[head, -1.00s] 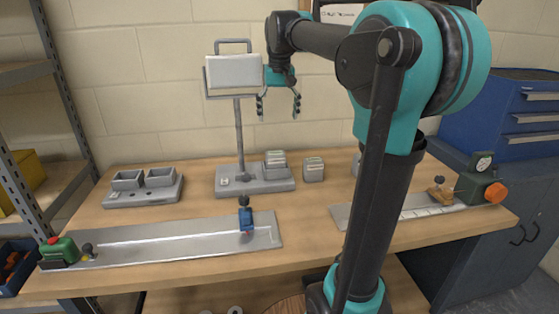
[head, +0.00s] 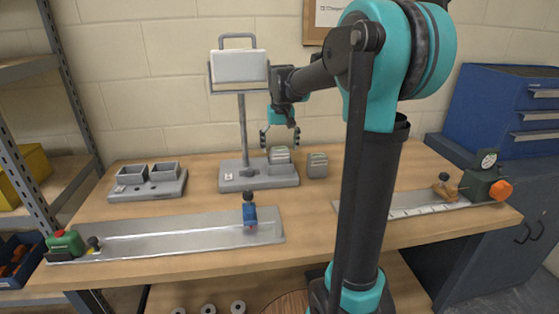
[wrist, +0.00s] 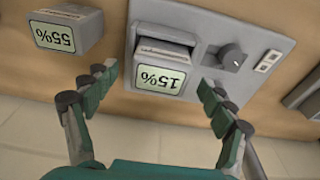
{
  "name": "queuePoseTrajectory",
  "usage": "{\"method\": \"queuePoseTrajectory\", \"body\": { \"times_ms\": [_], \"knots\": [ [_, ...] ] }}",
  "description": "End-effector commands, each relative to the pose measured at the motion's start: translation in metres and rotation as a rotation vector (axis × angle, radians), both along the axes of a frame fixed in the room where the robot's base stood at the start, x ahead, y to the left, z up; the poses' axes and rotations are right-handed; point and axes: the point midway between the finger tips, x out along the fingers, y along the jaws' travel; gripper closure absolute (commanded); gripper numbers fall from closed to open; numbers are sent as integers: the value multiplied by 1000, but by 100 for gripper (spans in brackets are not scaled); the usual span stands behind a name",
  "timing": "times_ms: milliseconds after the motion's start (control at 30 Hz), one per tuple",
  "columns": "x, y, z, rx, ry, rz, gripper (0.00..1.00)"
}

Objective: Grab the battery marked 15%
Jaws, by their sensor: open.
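The battery marked 15% (wrist: 162,75) sits in a slot of the grey lamp base; its label is upside down in the wrist view. In the head view this battery (head: 279,155) is at the right end of the base (head: 236,182). My gripper (wrist: 157,82) is open, its fingers on either side of the 15% battery in the wrist view, with nothing held. In the head view my gripper (head: 280,138) is just above the battery. A second battery, marked 55% (wrist: 66,32), stands on the table beside the base, also in the head view (head: 317,165).
A lamp panel (head: 240,67) on a post stands left of my gripper. The base has a dark knob (wrist: 231,58). A grey two-bin holder (head: 148,190) is at the left. A metal rail plate (head: 180,236) lies in front.

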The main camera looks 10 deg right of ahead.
Motion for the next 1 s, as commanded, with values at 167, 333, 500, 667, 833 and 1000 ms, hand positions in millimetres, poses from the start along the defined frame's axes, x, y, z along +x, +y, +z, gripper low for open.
{"method": "queuePoseTrajectory", "body": {
  "times_ms": [167, 333, 500, 667, 833, 1000],
  "knots": [
    [3, 0, -20, 0, 0, 0, 17],
    [4, 0, -23, 0, 0, 0, 17],
    [4, 0, -23, 0, 0, 0, 25],
    [4, 0, -23, 0, 0, 0, 45],
    [4, 0, -23, 0, 0, 0, 66],
    [4, 0, -23, 0, 0, 0, 87]
  ]
}}
